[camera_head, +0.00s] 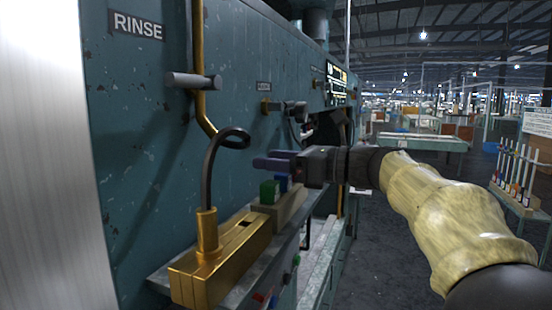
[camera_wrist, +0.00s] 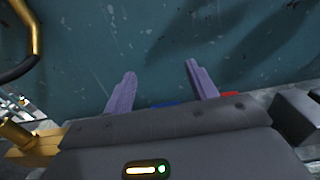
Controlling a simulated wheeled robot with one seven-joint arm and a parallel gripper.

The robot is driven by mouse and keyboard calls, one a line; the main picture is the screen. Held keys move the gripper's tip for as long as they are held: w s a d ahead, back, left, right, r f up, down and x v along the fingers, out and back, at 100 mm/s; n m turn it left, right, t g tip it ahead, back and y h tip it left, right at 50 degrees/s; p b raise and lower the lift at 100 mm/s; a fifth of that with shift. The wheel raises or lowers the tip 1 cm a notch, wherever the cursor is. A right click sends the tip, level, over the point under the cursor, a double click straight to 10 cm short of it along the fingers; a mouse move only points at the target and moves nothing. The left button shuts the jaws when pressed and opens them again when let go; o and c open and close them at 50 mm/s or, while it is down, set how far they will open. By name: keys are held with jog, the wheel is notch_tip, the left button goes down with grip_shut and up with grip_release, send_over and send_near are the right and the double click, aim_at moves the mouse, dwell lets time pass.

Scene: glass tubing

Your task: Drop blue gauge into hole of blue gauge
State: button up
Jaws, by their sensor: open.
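In the wrist view a strip of blue (camera_wrist: 165,104) shows low between my fingers, mostly hidden by the gripper body. My gripper (camera_head: 265,159) is just above the blue and green pieces and points at the teal wall. Its two purple fingers are apart and empty in the wrist view (camera_wrist: 160,68). I cannot make out the hole for the blue gauge.
A brass block (camera_head: 215,262) with a curved dark hose stands at the shelf's near end. A red piece (camera_wrist: 229,95) lies beside the right finger. Colored tubes stand in a rack (camera_head: 517,190) far right.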

jog(key=shift+r+p, duration=0.45)
jog(key=shift+r, duration=0.3)
jog(key=shift+f+p, duration=0.1)
jog(key=shift+p, duration=0.8)
jog(key=shift+p, duration=0.45)
notch_tip(320, 180, up, 5)
jog(key=p, duration=0.6)
jog(key=shift+a, duration=0.1)
